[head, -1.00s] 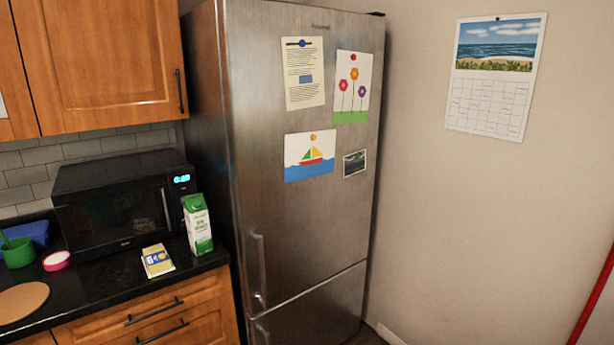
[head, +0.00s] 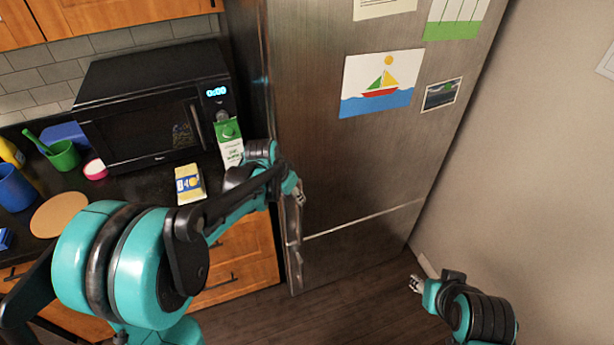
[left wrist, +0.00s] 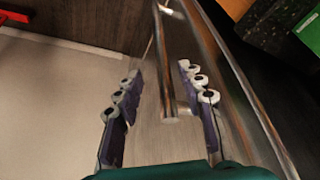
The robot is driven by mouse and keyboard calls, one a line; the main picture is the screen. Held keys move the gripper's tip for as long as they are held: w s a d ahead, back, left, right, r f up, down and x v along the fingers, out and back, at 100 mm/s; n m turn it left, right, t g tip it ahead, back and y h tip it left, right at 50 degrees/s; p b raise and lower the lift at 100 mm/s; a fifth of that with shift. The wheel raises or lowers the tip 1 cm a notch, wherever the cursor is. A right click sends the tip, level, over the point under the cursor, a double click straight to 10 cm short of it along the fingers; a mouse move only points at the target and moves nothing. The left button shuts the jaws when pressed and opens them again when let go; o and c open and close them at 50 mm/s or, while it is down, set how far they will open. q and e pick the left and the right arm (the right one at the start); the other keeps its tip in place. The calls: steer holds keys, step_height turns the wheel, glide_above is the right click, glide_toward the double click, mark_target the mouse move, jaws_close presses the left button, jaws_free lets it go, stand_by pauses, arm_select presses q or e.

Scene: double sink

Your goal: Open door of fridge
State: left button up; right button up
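The steel fridge (head: 350,160) stands in the middle of the head view with its upper door closed. A vertical bar handle (head: 292,222) runs down the left edge of that door, its top partly hidden by my left arm. My left gripper (head: 298,194) is at the upper part of this handle. In the left wrist view, the gripper (left wrist: 162,90) is open, with the handle (left wrist: 174,60) between its two fingers, closer to the right finger. I see gaps beside the bar. My right gripper (head: 415,284) is low at the right, away from the fridge; its finger opening is too small to judge.
Left of the fridge, a black counter carries a microwave (head: 155,110), a green and white carton (head: 228,143) close to my left forearm, and a yellow packet (head: 188,184). A wall (head: 540,180) stands close on the right. The wooden floor (head: 340,300) before the fridge is clear.

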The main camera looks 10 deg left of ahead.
arm_select(q)
steer(key=b+x, duration=0.2)
steer(key=x, duration=0.6)
steer(key=shift+w+b, duration=0.35)
steer(key=shift+b, duration=0.05)
steer(key=shift+r, duration=0.1)
jaws_close()
